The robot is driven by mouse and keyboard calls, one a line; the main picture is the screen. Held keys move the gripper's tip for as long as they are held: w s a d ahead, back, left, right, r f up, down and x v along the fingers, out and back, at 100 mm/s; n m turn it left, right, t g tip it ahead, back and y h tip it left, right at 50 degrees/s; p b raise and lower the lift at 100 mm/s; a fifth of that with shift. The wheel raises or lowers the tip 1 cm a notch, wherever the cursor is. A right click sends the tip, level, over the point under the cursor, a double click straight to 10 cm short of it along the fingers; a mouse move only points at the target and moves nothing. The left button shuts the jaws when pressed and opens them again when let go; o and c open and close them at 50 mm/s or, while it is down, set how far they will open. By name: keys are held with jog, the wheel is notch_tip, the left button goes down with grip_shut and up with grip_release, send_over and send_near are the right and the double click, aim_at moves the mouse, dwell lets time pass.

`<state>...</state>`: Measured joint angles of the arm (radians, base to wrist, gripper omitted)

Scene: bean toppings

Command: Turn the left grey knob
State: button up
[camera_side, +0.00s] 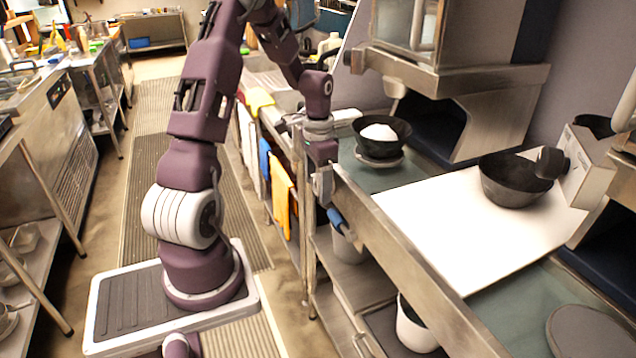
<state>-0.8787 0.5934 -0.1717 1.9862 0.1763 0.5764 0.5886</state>
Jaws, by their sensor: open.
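A dark grey knob (357,61) sticks out from the left side of the steel dispenser (470,82) at the back. A second dark knob (551,163) is on the front of another dispenser (588,172) at the right. My gripper (323,190) points down near the counter's front edge, in front of and below the left knob. It is well apart from both knobs. The fingers are small in the view, open, and nothing shows between them.
A black bowl with a white heap (380,132) stands on the counter near my gripper. An empty black bowl (512,188) sits on a white board (455,232). Cloths (283,190) hang left of the counter. A blue-handled thing (336,218) is just below my gripper.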

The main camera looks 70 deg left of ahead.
jog(key=c, duration=1.3)
jog(key=shift+y, duration=0.3)
jog(key=y, duration=0.2)
jog(key=shift+d+y, duration=0.2)
jog(key=shift+y, duration=2.1)
jog(key=shift+f, duration=0.1)
jog(key=o, duration=1.3)
